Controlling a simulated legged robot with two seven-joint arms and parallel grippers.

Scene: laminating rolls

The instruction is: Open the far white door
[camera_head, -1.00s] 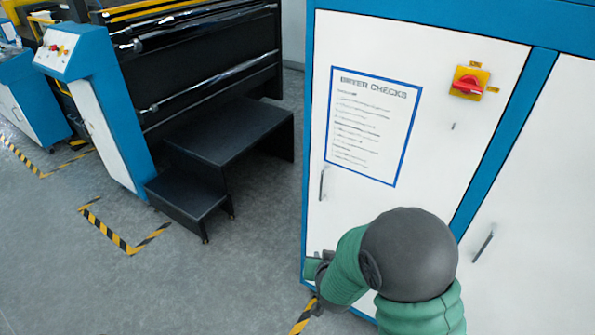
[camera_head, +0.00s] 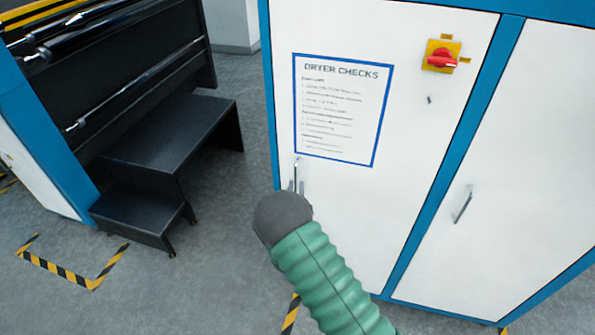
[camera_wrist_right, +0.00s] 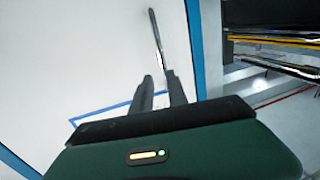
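The far white door (camera_head: 345,215) is the left one on a blue-framed cabinet and carries a "DRYER CHECKS" sheet (camera_head: 338,110). It is shut. Its slim grey vertical handle (camera_head: 297,172) is below the sheet's left corner; it also shows in the wrist view (camera_wrist_right: 155,35). My right gripper (camera_head: 296,187) is at the handle's lower part, mostly hidden by my wrist. In the wrist view its two fingers (camera_wrist_right: 161,82) are apart, with the handle's end at their tips. I cannot tell if they touch it. My left gripper is out of view.
A second white door (camera_head: 510,150) with its own handle (camera_head: 462,205) is to the right. A red rotary switch (camera_head: 440,59) is on the far door. Black steps (camera_head: 165,150) stand left beside a machine. Grey floor between them and the cabinet is clear.

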